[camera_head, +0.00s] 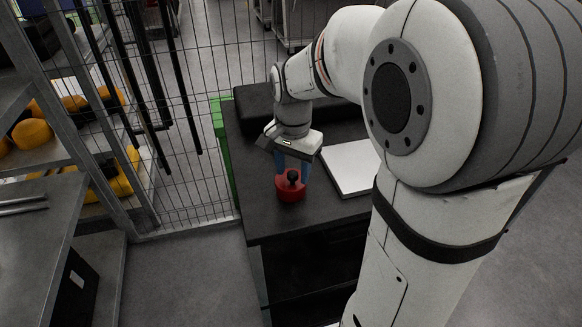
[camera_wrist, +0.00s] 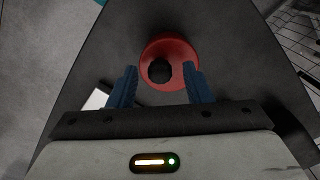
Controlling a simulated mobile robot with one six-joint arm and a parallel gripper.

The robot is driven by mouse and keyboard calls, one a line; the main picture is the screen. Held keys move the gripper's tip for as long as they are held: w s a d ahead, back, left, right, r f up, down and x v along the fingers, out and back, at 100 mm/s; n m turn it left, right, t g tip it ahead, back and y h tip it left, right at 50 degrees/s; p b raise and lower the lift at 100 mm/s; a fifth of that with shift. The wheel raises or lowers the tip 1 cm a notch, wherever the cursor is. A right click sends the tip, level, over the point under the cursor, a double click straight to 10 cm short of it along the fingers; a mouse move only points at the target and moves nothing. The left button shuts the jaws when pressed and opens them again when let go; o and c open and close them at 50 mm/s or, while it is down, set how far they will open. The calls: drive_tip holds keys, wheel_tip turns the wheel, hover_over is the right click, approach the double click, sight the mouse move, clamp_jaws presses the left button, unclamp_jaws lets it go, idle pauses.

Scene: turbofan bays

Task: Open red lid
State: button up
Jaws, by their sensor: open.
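The red lid (camera_head: 291,189) is a round red piece with a black knob (camera_head: 292,176) on top. It rests on the dark table near its front left corner. In the wrist view the red lid (camera_wrist: 178,49) shows as a red disc with the dark round knob (camera_wrist: 159,71) in its middle. My gripper (camera_head: 292,172) is above the lid, pointing down. Its two blue fingers are apart, one on each side of the knob, and the wrist view shows my gripper (camera_wrist: 159,77) with space between fingers and knob. Whether the fingertips touch the red disc I cannot tell.
The dark table (camera_head: 262,216) holds a white flat panel (camera_head: 350,167) right of the lid and a long black box (camera_head: 255,103) at the back. A wire mesh fence (camera_head: 200,60) stands behind and left. Metal shelves with yellow items (camera_head: 32,133) are at far left.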

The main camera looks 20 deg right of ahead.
drive_tip(key=shift+c, duration=0.4)
clamp_jaws()
